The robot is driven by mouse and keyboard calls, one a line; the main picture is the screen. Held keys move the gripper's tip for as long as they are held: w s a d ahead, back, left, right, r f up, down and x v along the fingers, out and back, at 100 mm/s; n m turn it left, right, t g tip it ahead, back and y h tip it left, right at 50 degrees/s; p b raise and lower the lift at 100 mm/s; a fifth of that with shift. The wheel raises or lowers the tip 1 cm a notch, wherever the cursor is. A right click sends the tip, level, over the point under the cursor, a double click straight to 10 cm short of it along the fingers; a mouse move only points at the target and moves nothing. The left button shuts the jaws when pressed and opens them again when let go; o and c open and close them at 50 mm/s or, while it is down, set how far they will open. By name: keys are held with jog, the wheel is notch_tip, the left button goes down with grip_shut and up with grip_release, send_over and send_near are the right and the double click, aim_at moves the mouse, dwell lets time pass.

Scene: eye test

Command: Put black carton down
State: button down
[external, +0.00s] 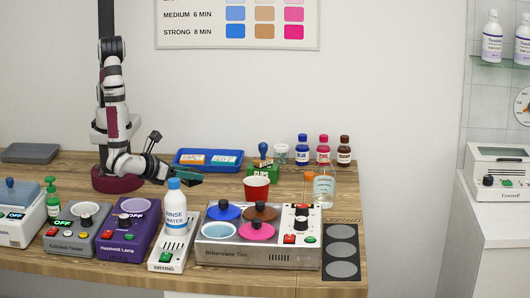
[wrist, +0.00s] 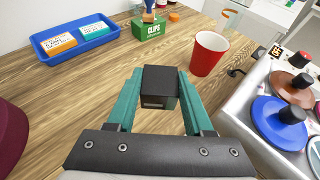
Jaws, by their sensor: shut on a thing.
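A small black carton (wrist: 159,80) with a pale label strip on its near side is between the teal fingers of my gripper (wrist: 160,95) in the wrist view. The fingers are shut on its two sides. In the external view my gripper (external: 190,177) is low over the wooden table, behind the white rinse water bottle (external: 174,212). The carton cannot be made out clearly there. I cannot tell whether its underside touches the table (wrist: 95,85).
A blue tray (wrist: 72,46) with two small boxes, a green clips box (wrist: 151,29) and a red cup (wrist: 208,53) stand beyond my gripper. The tint unit (external: 262,257) with its lidded pots is at the right. Bare wood lies left of the carton.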

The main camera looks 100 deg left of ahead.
jog(key=x, duration=0.5)
jog(key=f+x, duration=0.1)
jog(key=x, duration=0.1)
jog(key=shift+w+d, duration=0.2)
jog(key=shift+w+a+f, duration=0.1)
jog(key=shift+f, duration=1)
jog(key=shift+w+f, duration=0.1)
jog(key=shift+f, duration=0.95)
jog(key=shift+f, duration=0.1)
jog(key=shift+c, duration=1.4)
grip_release()
